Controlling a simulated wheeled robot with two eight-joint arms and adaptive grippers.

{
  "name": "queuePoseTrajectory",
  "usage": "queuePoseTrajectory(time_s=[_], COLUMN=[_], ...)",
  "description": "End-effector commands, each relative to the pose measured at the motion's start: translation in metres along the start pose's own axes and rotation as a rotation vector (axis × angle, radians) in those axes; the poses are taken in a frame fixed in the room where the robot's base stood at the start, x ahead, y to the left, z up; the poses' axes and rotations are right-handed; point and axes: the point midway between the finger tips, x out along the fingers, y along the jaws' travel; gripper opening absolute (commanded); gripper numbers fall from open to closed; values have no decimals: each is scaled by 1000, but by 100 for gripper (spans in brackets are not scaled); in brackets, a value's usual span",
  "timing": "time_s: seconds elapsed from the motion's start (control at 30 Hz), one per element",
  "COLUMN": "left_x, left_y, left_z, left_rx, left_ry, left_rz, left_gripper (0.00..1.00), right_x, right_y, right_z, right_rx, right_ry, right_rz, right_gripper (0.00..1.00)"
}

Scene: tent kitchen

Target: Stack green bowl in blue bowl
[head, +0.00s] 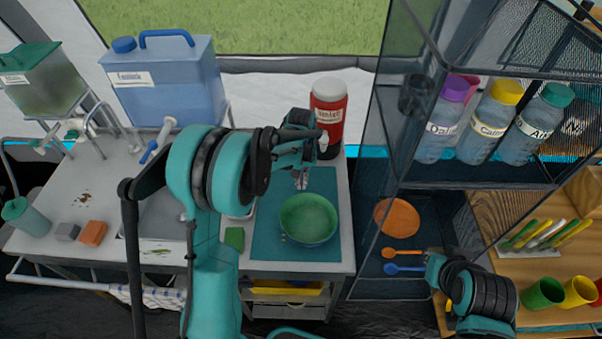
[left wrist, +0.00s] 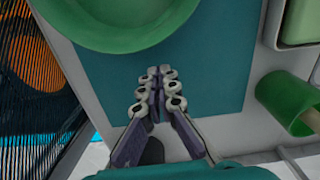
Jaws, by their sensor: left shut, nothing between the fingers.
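The green bowl (head: 309,216) sits upright on the teal mat (head: 266,240) on the counter. It also shows at the top of the left wrist view (left wrist: 120,22). A thin darker bluish edge shows under its near side; I cannot tell whether that is the blue bowl beneath it. No separate blue bowl is in view. My left gripper (head: 301,181) is over the mat on the bowl's far side, apart from it. In the left wrist view its fingers (left wrist: 157,75) are shut together and empty. My right gripper (head: 436,270) is at the lower right, its fingers not clear.
A red jug (head: 329,108) stands at the back of the counter. A green cup (left wrist: 280,95) lies beside the mat, and a green sponge (head: 234,239) is left of it. The mesh shelf (head: 398,165) with bottles and an orange plate (head: 396,217) stands on the right.

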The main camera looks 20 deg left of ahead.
Motion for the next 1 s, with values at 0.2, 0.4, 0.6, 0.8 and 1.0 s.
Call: queuePoseTrajectory(time_s=[0.2,0.4,0.6,0.8,1.0], left_x=[0,-1,-1,-1,-1], left_y=[0,0,0,0,0], left_z=[21,23,24,42,42], left_rx=[0,0,0,2,1], left_ry=[0,0,0,0,0], left_rz=[0,0,0,0,0], left_gripper=[0,0,0,0,0], right_x=[4,4,4,4,4], right_y=[0,0,0,0,0], right_z=[3,3,3,3,3], right_rx=[0,0,0,0,0], right_ry=[0,0,0,0,0], right_rz=[0,0,0,0,0], right_gripper=[0,0,0,0,0])
